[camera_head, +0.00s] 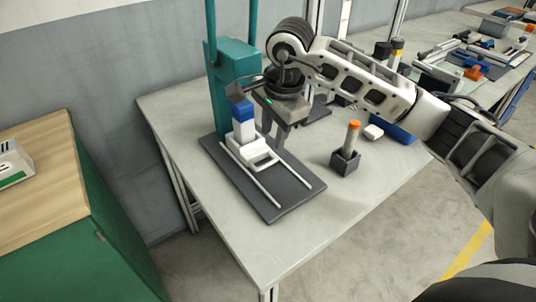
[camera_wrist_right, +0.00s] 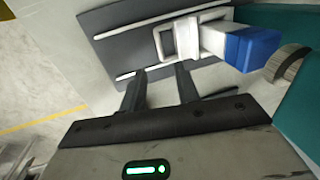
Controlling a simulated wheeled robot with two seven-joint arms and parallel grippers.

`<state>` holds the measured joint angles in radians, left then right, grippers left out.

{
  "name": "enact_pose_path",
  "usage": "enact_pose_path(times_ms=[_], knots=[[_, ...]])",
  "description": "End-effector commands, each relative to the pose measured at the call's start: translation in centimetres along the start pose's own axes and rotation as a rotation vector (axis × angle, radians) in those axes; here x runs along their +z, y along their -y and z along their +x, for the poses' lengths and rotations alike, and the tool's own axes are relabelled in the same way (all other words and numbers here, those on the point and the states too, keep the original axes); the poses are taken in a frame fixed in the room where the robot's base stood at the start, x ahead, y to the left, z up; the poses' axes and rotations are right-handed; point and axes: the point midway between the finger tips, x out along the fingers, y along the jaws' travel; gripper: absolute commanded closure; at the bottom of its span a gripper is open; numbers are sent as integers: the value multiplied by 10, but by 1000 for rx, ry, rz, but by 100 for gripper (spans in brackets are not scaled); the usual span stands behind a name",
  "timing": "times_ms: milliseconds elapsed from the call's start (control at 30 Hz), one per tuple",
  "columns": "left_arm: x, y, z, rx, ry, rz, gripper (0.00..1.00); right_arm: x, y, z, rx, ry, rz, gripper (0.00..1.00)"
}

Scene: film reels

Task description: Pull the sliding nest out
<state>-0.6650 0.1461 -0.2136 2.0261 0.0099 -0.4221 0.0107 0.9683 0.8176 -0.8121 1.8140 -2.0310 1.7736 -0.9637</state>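The sliding nest (camera_head: 256,157) is white with a square loop handle at its front. It sits at the back of two white rails on a dark base plate (camera_head: 277,203), under the teal press (camera_head: 238,60). A white block with a blue top (camera_head: 241,108) stands upright in it. In the wrist view the nest's loop (camera_wrist_right: 166,43) and the blue part (camera_wrist_right: 252,49) show just beyond my fingertips. My right gripper (camera_head: 274,142) points down close to the handle, its fingers apart with nothing between them in the wrist view (camera_wrist_right: 160,82). Contact cannot be told. My left gripper is out of view.
A dark holder (camera_head: 345,163) with an orange-topped cylinder stands right of the plate. A small white block (camera_head: 373,132) and a blue bin (camera_head: 395,130) lie behind it. The front rails and the table front (camera_head: 275,243) are clear. A green cabinet (camera_head: 105,235) stands at left.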

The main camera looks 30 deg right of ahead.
Motion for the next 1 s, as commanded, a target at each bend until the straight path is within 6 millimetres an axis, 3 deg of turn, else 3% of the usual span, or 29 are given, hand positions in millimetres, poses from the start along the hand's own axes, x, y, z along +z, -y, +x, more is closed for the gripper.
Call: enact_pose_path(times_ms=[200,400,600,867,1000], knots=[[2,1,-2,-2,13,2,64,1,-1,47,5,3,1,68],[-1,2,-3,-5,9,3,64,1,0,78,2,3,0,68],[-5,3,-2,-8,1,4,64,1,0,90,-1,3,-1,68],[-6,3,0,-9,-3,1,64,1,0,91,-2,3,-1,68],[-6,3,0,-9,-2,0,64,1,0,91,-1,2,-1,100]])
